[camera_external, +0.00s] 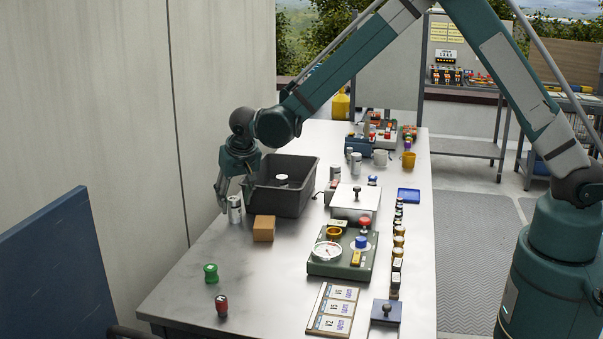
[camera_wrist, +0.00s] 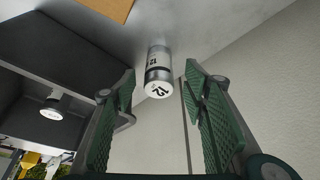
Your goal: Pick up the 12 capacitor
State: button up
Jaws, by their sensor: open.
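The 12 capacitor (camera_external: 234,209) is a silver-white cylinder standing upright on the table, left of the black bin. My gripper (camera_external: 226,196) reaches down at the capacitor from above and is open. In the wrist view the fingers (camera_wrist: 160,103) stand on either side of it, with a visible gap at each side. The capacitor's lower part shows beyond the fingertips.
The black bin (camera_external: 300,198) stands just right of the gripper, with a round white-topped item (camera_wrist: 54,108) inside. A brown block (camera_external: 263,228) sits close in front. A wall rises on the left. Green (camera_external: 211,273) and red (camera_external: 221,306) pieces stand on the otherwise clear near-left table.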

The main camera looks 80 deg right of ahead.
aim_at(234, 208)
jog(key=shift+x, duration=2.05)
jog(key=shift+s, duration=0.1)
jog(key=c, duration=1)
